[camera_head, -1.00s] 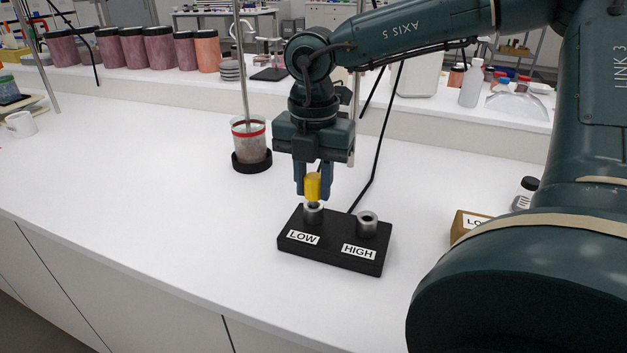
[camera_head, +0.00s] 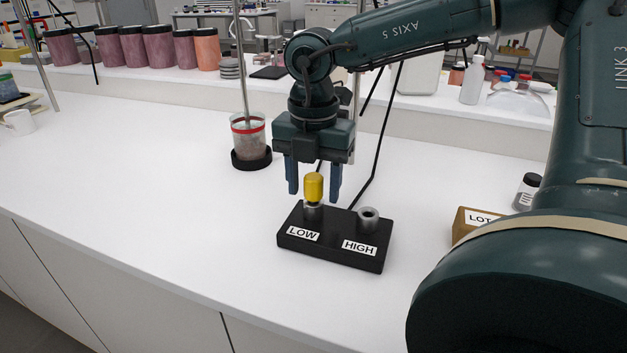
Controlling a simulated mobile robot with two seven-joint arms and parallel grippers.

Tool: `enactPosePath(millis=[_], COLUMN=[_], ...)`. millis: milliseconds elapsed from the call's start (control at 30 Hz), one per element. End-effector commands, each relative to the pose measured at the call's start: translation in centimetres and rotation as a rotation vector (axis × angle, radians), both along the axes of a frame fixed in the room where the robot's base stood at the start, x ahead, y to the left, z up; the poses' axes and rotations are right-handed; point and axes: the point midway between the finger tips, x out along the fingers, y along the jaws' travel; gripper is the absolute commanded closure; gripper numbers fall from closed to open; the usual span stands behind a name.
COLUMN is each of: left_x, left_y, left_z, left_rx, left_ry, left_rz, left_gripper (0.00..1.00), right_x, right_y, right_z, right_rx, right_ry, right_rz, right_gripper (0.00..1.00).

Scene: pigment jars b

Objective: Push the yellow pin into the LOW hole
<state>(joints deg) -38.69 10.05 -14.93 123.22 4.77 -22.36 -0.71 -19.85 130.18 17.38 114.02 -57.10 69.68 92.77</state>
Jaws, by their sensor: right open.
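The yellow pin (camera_head: 313,187) stands upright at the LOW hole's metal collar (camera_head: 313,212), with its yellow head above the collar. How deep its shaft sits is hidden. The black block (camera_head: 330,253) bears a LOW label on the left and a HIGH label on the right. The HIGH collar (camera_head: 368,221) is empty. My right gripper (camera_head: 314,190) is open, pointing down, with one blue finger on each side of the yellow head and apart from it. My left gripper is not in view.
A beaker (camera_head: 249,138) with a red band stands in a black ring behind and left of the block. A black cable runs behind the block. A cardboard box (camera_head: 466,226) and a small dark-lidded jar (camera_head: 526,191) are at the right.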

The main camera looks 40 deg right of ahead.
Motion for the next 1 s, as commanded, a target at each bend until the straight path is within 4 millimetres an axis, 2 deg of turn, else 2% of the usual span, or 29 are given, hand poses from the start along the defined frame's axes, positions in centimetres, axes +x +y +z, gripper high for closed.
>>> enactPosePath(millis=[33,167,367,400,700,900,1000], left_x=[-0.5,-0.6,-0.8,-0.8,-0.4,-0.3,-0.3], left_y=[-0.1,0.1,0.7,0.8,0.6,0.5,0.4], left_z=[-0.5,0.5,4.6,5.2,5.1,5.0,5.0], left_rx=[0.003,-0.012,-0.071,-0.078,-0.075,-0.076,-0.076], left_ry=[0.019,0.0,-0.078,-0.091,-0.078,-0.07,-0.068], left_rz=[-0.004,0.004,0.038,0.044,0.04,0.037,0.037], left_gripper=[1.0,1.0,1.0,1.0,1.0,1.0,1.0], right_x=[0.0,0.0,0.0,0.1,0.1,0.1,0.0], right_y=[0.0,0.0,0.0,0.0,0.0,0.0,0.0], right_z=[0.0,0.0,0.0,0.6,8.3,11.8,12.7], right_rx=[0.0,0.0,0.0,-0.001,-0.002,-0.001,0.0], right_ry=[0.0,0.0,0.0,-0.004,-0.006,-0.004,-0.001], right_rz=[0.0,0.0,0.0,0.0,-0.002,-0.001,-0.001], right_gripper=[0.49,0.49,0.49,0.49,0.49,0.49,0.49])
